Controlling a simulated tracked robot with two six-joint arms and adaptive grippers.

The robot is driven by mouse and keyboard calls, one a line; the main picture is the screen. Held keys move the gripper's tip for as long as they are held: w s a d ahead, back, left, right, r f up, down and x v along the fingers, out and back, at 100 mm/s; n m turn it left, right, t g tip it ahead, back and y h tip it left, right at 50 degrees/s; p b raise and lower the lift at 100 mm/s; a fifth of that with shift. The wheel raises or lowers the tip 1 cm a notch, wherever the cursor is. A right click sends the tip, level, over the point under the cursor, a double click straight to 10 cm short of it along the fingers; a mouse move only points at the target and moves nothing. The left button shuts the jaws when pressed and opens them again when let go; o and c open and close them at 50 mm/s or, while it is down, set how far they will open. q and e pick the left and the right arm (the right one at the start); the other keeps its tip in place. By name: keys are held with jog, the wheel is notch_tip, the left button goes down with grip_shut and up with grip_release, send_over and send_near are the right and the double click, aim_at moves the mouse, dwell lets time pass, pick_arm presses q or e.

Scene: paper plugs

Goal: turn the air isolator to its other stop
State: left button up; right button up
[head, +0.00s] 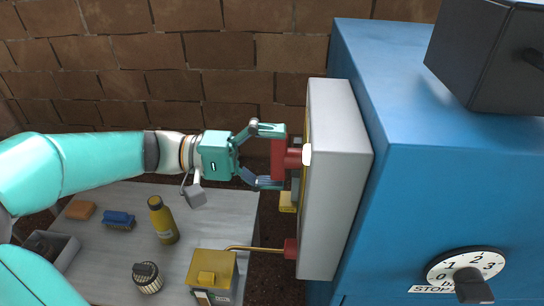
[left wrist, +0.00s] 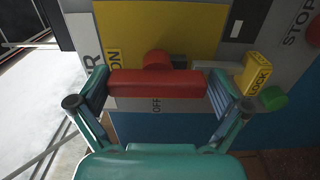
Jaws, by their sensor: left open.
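The air isolator's red handle (head: 279,158) stands out from the face of the grey panel box (head: 335,170) on the blue machine. In the left wrist view the red handle (left wrist: 157,84) is a thick bar lying level across the picture, with a round red hub behind it. ON shows at its left and OFF below it. My left gripper (head: 268,157) is open, one finger beyond each end of the bar. The left gripper also shows in the wrist view (left wrist: 158,92); whether its fingers touch the bar is unclear. My right gripper is not in view.
A yellow LOCK tag (left wrist: 257,72) and a green button (left wrist: 272,98) are right of the handle in the wrist view.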

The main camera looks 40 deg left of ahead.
pick_arm(q)
jog(key=v, duration=1.2)
jog(key=shift+f, duration=0.1)
